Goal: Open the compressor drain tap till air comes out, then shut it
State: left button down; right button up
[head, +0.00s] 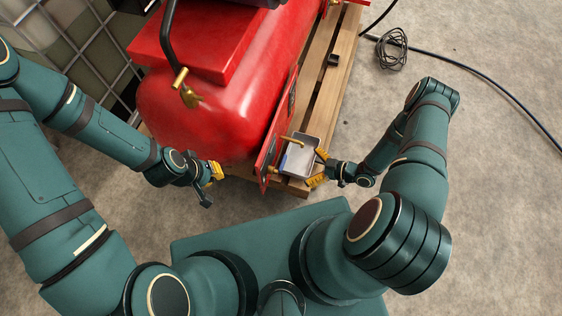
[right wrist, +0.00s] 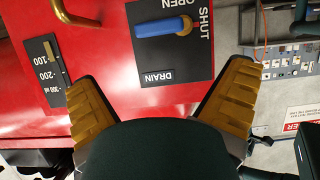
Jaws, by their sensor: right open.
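The compressor (head: 210,110) is a red tank with a red panel (head: 277,140) at its front right. In the right wrist view, the drain tap (right wrist: 163,27) is a blue lever with a brass pivot at its right end, on a black plate (right wrist: 198,62) marked OPEN, SHUT and DRAIN. The lever lies level in the picture, under the word OPEN; SHUT is right of the pivot. My right gripper (head: 319,168) is open, facing the panel, its yellow fingers apart and short of the lever. My left gripper (head: 214,177) is near the tank's lower front; its opening is unclear.
A grey tray (head: 313,142) stands beside the panel. A gauge scale (right wrist: 48,74) marked 100 to 300 is on the panel, left of the tap. The tank rests on a wooden pallet (head: 337,70). A coiled cable (head: 392,48) lies on the floor at right. Wire mesh is at left.

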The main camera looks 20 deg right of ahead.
aim_at(282, 162)
jog(key=b+x, duration=0.1)
jog(key=x, duration=1)
jog(key=shift+w+a+f, duration=0.15)
jog(key=shift+w+a, duration=0.05)
jog(key=shift+a, duration=0.05)
jog(key=c, duration=1.1)
